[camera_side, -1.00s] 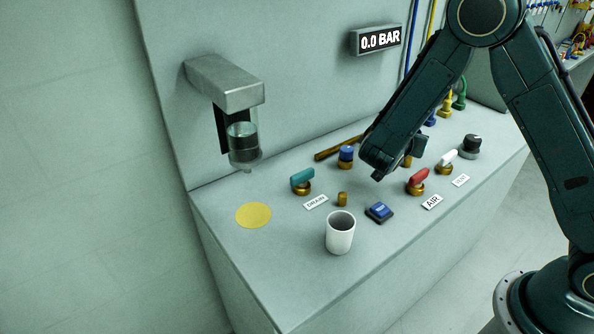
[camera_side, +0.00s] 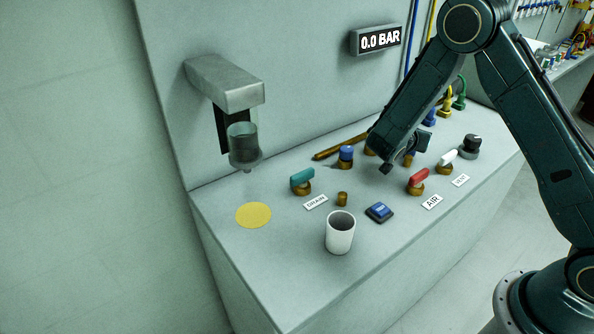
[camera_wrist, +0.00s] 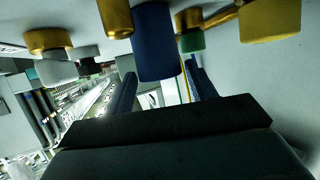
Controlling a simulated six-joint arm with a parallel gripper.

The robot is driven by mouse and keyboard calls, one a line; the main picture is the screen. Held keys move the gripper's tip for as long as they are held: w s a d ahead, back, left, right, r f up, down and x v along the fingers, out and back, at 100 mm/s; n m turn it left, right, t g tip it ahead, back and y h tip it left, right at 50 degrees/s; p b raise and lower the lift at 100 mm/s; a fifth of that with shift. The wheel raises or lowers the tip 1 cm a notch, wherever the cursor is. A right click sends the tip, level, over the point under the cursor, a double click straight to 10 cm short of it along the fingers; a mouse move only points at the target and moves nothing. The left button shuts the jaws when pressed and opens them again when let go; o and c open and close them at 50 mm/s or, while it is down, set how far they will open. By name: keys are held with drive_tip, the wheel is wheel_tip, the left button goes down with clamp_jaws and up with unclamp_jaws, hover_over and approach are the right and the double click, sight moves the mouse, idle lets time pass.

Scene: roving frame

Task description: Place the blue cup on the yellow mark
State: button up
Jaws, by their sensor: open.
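No blue cup shows; the only cup in view is a white one (camera_side: 340,233). It stands upright and apart from everything near the bench's front edge. The yellow mark (camera_side: 253,215) is a flat, bare disc at the bench's left end, left of the cup. My gripper (camera_side: 390,167) is over the back of the bench, behind and right of the cup and well away from it. It is open, and its fingers (camera_wrist: 162,92) show in the wrist view with a blue cylindrical fitting (camera_wrist: 156,42) near them. I see nothing held. The cup is not in the wrist view.
A spout with a glass cylinder (camera_side: 243,142) hangs above and behind the mark. Teal (camera_side: 302,178), red (camera_side: 418,178) and white (camera_side: 447,157) valve handles, a brass stub (camera_side: 342,199) and a blue button (camera_side: 379,211) stand on the bench. Room between cup and mark is clear.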

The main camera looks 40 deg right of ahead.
drive_tip(key=shift+x, duration=1.3)
drive_tip(key=c, duration=0.8)
drive_tip(key=shift+r, duration=0.15)
drive_tip(key=shift+c, duration=0.2)
wheel_tip(320, 180, up, 20)
